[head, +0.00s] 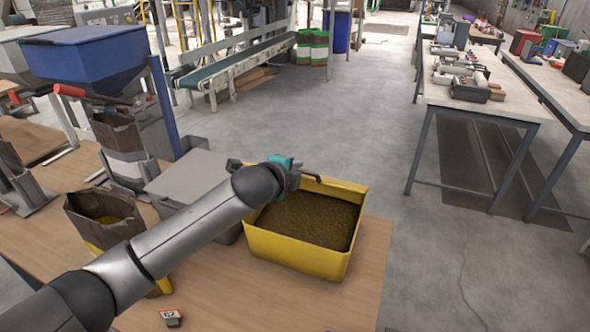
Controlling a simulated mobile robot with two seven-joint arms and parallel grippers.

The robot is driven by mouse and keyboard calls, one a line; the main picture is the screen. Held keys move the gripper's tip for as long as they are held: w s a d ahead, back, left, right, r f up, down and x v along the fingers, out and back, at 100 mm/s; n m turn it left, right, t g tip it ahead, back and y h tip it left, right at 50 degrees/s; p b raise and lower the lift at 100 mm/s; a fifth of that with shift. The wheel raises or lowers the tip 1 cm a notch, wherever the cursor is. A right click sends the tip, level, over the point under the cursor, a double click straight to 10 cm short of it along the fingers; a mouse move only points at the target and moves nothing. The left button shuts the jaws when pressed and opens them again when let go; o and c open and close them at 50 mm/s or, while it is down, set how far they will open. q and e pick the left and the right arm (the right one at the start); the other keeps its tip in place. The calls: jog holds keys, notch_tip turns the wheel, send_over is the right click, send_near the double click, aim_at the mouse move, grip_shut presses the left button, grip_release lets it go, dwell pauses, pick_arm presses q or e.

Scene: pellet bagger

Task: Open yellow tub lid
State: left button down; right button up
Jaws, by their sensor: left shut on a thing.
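The yellow tub (292,256) stands on the wooden table and is full of brown pellets (308,220). Its top is uncovered in the head view, and I cannot make out a yellow lid. My left gripper (291,170) is at the tub's far left rim, partly hidden by my forearm. It is shut on a small teal thing (281,160), whose full shape I cannot tell. A dark bent bar shows just right of it, over the far rim. My right gripper is not in view.
A grey box (190,177) stands left of the tub, partly behind my arm. An open brown bag (103,208) and a small numbered tag (171,317) are on the table. A blue hopper (88,57) stands at the left. Bare tabletop lies in front of the tub.

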pick_arm(q)
jog(key=c, duration=0.9)
grip_release()
jog(key=p+v, duration=0.1)
jog(key=v, duration=1.4)
jog(key=shift+s+r, duration=0.1)
jog(key=shift+r, duration=0.05)
